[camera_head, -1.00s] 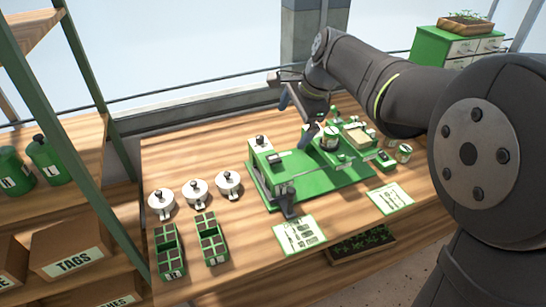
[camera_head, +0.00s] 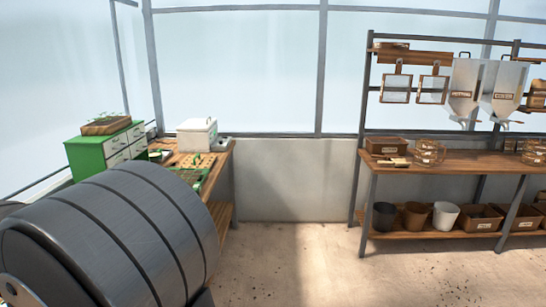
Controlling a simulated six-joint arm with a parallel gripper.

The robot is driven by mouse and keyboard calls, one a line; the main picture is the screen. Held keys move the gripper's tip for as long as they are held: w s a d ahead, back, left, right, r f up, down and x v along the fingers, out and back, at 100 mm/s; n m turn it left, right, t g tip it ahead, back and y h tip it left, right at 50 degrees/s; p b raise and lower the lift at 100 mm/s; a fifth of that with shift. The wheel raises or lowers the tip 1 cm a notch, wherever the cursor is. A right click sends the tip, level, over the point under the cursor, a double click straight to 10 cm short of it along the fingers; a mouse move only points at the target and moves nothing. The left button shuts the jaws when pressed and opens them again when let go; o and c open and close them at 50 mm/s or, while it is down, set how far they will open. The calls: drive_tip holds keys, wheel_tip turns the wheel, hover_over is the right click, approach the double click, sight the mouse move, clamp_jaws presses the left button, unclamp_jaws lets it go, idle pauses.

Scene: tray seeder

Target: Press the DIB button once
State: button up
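The DIB button and the green seeder are not visible in the head view now. My gripper is also out of view. Only a dark, rounded part of my own arm shows, large at the lower left, and it hides much of the bench behind it.
A green drawer cabinet (camera_head: 104,149) with a seedling tray (camera_head: 107,125) on top stands at the left. A white lidded box (camera_head: 197,134) sits on the wooden bench (camera_head: 219,164). A shelf unit (camera_head: 466,159) with pots and crates stands right. The middle floor is clear.

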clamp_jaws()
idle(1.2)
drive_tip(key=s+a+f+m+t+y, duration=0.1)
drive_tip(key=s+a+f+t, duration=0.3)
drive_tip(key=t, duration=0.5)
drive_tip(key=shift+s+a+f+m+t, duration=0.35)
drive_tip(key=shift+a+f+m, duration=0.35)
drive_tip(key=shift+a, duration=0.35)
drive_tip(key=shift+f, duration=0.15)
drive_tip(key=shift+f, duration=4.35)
